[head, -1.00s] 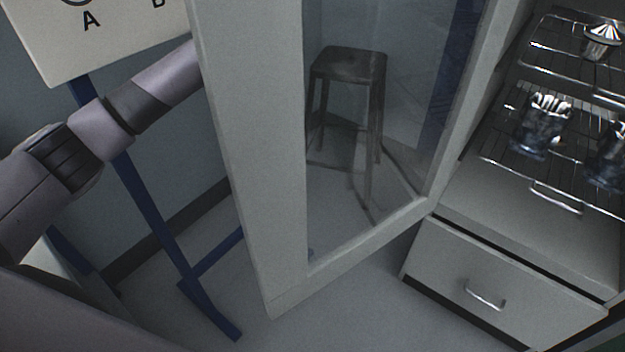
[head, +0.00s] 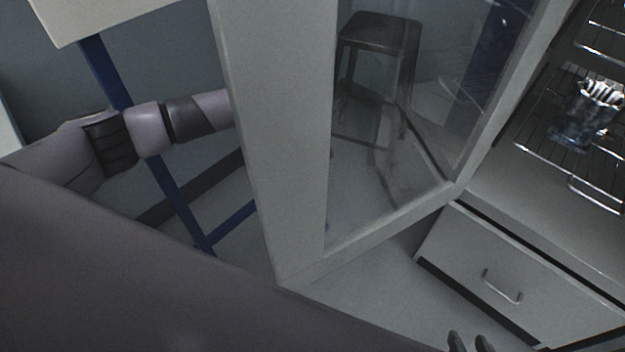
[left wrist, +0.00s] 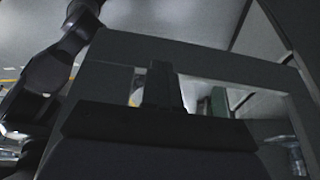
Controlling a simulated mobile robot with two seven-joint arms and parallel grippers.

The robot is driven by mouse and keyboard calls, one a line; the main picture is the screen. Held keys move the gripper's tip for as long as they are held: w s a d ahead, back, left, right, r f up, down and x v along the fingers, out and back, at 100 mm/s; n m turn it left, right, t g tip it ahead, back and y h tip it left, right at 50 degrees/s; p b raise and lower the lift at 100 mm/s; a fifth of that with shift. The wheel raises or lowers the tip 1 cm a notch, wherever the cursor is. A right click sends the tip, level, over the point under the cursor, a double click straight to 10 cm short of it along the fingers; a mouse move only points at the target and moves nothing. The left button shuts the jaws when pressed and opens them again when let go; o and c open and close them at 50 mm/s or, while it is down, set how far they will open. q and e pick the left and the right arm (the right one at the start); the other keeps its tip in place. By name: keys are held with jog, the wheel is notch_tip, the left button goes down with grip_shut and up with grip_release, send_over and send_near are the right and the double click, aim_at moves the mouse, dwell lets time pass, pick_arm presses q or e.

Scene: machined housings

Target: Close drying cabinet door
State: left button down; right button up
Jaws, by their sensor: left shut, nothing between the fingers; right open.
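The drying cabinet door (head: 272,150), a pale grey frame around clear glass, stands open in the head view. It meets the cabinet (head: 540,185) at the cabinet's left side, and wire racks show inside. My left arm reaches behind the door's free edge, which hides my left gripper in the head view. In the left wrist view, my left gripper (left wrist: 161,82) is dark and shut with nothing held, in front of a pale frame; contact cannot be told. My right gripper (head: 470,343) is open and empty at the bottom edge, below the cabinet drawer.
A jar-like holder (head: 585,115) stands on a rack. A dark stool (head: 378,35) shows through the door glass. A blue stand (head: 180,200) with a pale board is at the left. Floor is clear below the door.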

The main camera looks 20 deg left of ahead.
pick_arm(q)
jog(key=s+d+f, duration=0.3)
jog(key=d+f, duration=0.2)
jog(key=shift+s+f, duration=0.3)
jog(key=shift+s, duration=0.1)
